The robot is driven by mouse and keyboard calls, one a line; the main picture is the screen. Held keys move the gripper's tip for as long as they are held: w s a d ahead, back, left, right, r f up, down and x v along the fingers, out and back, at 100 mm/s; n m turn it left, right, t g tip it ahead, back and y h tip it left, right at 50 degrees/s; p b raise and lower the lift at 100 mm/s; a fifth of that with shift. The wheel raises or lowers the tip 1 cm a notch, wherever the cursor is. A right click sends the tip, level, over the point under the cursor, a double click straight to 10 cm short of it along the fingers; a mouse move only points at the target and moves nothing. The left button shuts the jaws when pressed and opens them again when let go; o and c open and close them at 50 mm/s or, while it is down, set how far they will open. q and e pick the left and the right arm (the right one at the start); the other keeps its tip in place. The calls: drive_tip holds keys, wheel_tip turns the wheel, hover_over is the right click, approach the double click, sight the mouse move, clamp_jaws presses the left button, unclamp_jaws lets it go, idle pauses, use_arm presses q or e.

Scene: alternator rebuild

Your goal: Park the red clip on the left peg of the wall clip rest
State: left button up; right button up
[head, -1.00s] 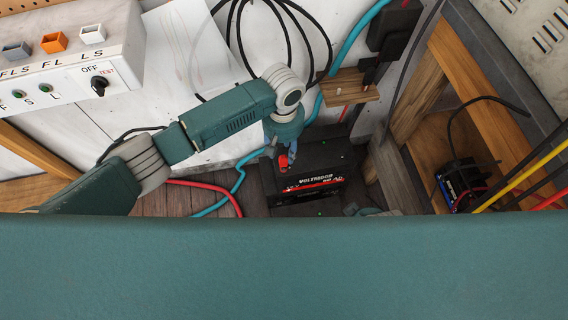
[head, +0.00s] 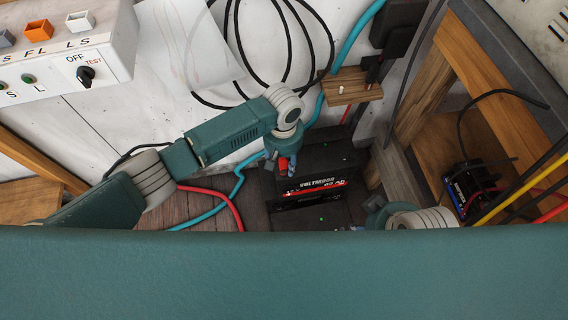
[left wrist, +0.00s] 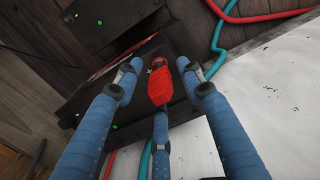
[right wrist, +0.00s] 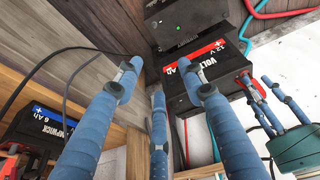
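The red clip (head: 283,165) is at the left front edge of the black battery (head: 320,186). It also shows in the left wrist view (left wrist: 160,86) and the right wrist view (right wrist: 251,86). The wall clip rest (head: 360,96) is a small wooden block with a pale left peg (head: 341,92), which looks bare. A black clip (head: 373,70) is at its right side. My right gripper (right wrist: 158,78) is open and empty before the battery.
A red cable (head: 222,194) and a blue hose (head: 237,184) run along the floor left of the battery. Black cable loops (head: 283,70) hang on the wall. A wooden frame (head: 425,85) and a smaller battery (head: 463,190) stand at right. A switch panel (head: 62,65) is at upper left.

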use_arm(q)
drive_tip(key=c, duration=0.9)
drive_tip(key=shift+r, duration=0.1)
drive_tip(key=shift+c, duration=0.4)
drive_tip(key=shift+d, duration=0.1)
use_arm(e)
drive_tip(key=shift+f, duration=0.1)
use_arm(q)
drive_tip(key=shift+r+p, duration=0.2)
drive_tip(key=shift+p, duration=0.1)
wheel_tip(320, 180, up, 2)
drive_tip(key=shift+p, duration=1.25)
clamp_jaws()
drive_tip(key=shift+r+p, duration=0.7)
drive_tip(key=shift+p, duration=0.4)
use_arm(e)
wheel_tip(320, 180, down, 16)
drive_tip(key=g, duration=0.1)
drive_tip(key=shift+a, duration=0.2)
